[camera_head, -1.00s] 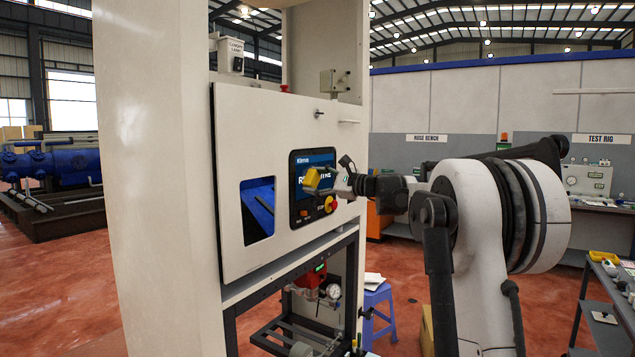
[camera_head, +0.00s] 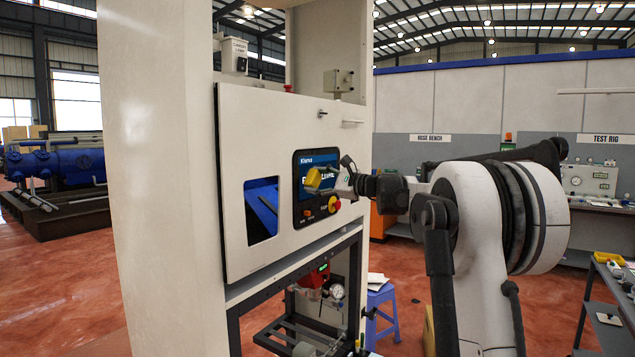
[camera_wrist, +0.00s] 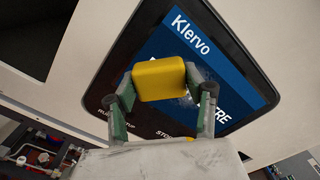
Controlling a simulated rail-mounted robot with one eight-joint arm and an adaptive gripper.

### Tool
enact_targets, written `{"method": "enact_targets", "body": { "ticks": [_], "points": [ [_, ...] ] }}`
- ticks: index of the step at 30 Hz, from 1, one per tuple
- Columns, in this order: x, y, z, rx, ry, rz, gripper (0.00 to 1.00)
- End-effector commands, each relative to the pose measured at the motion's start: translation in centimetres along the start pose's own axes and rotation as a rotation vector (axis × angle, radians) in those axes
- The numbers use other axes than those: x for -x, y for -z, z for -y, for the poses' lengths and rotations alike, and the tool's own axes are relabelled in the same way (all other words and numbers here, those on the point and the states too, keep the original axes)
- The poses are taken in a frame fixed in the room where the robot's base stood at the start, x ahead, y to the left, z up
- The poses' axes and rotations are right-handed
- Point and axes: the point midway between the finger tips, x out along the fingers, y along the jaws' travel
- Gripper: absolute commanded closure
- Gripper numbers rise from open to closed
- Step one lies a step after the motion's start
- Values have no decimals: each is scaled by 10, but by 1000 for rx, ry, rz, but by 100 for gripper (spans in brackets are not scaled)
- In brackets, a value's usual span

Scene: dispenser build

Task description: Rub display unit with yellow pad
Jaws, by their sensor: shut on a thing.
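The display unit (camera_head: 303,167) is a dark panel with a blue "Klervo" screen, set in the white cabinet front. It fills much of the wrist view (camera_wrist: 203,37), where a pale smudge shows on the screen beside the pad. My gripper (camera_head: 326,182) is in front of the screen, shut on the yellow pad (camera_head: 314,178). In the wrist view the pad (camera_wrist: 159,79) sits between both fingers and covers part of the screen. I cannot tell whether the pad touches the screen.
A red and yellow knob (camera_head: 334,204) and an orange button (camera_head: 307,213) sit low on the panel, close below my gripper. A window opening (camera_head: 262,210) is to the left. A blue stool (camera_head: 381,312) stands below. The cabinet post (camera_head: 150,180) stands at left.

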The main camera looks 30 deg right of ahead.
Motion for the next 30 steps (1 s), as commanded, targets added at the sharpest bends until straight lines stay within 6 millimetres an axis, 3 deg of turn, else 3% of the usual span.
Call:
{"method": "enact_targets", "body": {
  "ticks": [22,30],
  "points": [
    [-11,0,0,0,-1,1,75],
    [-11,11,10,0,0,-1,75]
  ]
}}
